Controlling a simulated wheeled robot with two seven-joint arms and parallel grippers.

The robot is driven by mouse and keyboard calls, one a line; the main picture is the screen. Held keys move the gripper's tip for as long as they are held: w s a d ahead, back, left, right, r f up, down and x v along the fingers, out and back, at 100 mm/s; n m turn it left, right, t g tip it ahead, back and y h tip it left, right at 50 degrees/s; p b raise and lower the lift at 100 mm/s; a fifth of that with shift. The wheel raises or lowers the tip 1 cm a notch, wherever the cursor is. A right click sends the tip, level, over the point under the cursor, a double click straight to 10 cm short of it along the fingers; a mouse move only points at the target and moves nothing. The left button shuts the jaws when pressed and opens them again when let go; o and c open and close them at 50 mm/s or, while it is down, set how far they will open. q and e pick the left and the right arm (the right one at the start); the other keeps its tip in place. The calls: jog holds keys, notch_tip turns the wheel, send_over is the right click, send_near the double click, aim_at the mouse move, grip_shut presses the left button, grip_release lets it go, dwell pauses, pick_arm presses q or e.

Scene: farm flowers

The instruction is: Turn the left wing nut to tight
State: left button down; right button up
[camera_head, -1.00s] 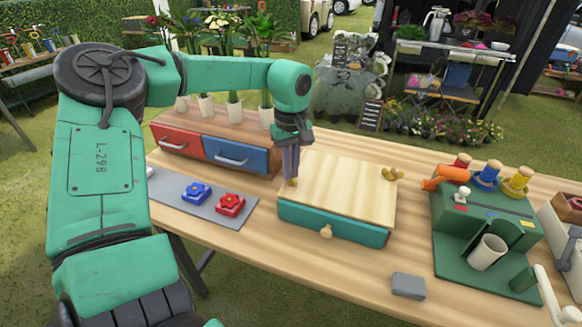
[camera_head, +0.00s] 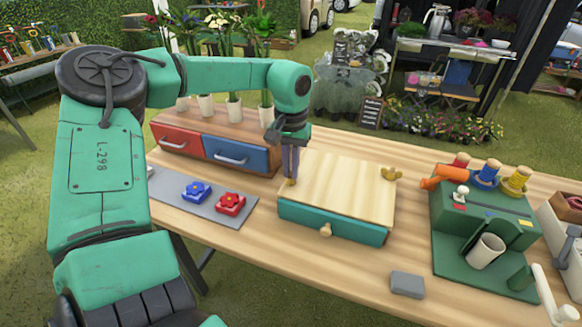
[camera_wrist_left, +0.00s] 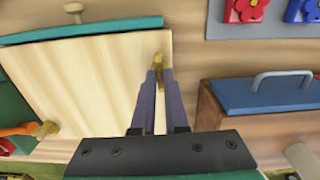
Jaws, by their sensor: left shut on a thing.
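A second brass wing nut (camera_head: 391,173) stands free at the board's far right corner. It also shows in the left wrist view (camera_wrist_left: 45,129). My right gripper is not in view.
Below the board is a teal drawer front (camera_head: 333,222) with a round knob. Left are a grey mat (camera_head: 178,184) with flower pieces and a unit with red and blue drawers (camera_head: 235,153). A green fixture (camera_head: 485,215) stands right. A grey block (camera_head: 407,285) lies in front.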

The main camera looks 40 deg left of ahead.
pick_arm(q)
jog(key=shift+w+r+m, duration=0.15)
jog(key=shift+r+m, duration=0.1)
jog(key=shift+m, duration=0.05)
jog(key=c, duration=0.7)
grip_release()
jog(key=shift+f, duration=0.1)
notch_tip(320, 180, up, 15)
jog(key=shift+f+p, duration=0.2)
jog(key=shift+p, duration=0.15)
